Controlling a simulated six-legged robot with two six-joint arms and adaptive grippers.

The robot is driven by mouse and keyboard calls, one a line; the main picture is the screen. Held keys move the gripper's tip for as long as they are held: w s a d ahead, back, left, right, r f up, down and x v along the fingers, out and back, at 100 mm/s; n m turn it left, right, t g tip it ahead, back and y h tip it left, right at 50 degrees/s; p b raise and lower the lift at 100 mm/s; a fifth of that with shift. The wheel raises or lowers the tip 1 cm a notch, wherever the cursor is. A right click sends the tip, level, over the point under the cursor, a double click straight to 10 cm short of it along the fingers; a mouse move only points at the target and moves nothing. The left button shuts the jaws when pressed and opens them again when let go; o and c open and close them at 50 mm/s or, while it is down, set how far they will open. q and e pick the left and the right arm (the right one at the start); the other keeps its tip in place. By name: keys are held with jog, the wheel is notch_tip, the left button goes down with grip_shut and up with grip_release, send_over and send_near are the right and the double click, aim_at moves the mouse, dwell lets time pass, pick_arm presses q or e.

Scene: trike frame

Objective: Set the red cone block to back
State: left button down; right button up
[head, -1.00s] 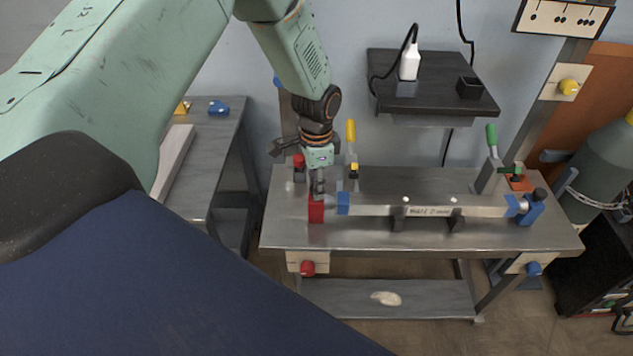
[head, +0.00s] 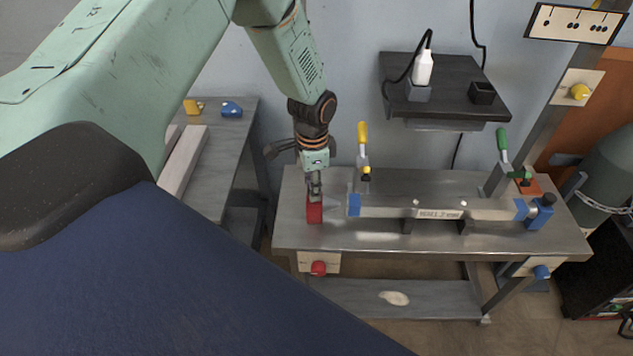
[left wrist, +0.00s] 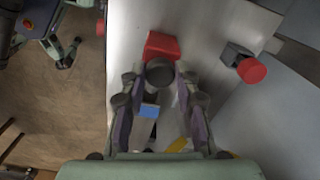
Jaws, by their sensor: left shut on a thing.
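The red cone block (head: 314,213) stands on the metal bench near its left end, with a grey cone pointing right. My left gripper (head: 315,188) comes down on it from above and is shut on it. In the left wrist view the red block (left wrist: 163,45) shows just beyond the fingertips, with a dark round part (left wrist: 160,74) between the fingers (left wrist: 160,82). The tube (head: 435,210) lies to the right, its blue left end (head: 354,205) apart from the block. My right gripper is out of view.
A yellow-handled clamp (head: 363,140) stands behind the tube's left end, a green-handled one (head: 502,145) at the right. A blue block (head: 540,211) sits at the tube's right end. The left wrist view shows a red-ended grey part (left wrist: 252,70) beside the block.

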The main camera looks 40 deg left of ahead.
pick_arm(q)
jog(key=shift+s+a, duration=0.1)
jog(key=shift+s, duration=0.05)
jog(key=c, duration=1)
grip_release()
jog(key=shift+a, duration=0.1)
jog(key=shift+d, duration=0.2)
jog(key=r, duration=1.2)
jog(key=shift+w, duration=0.2)
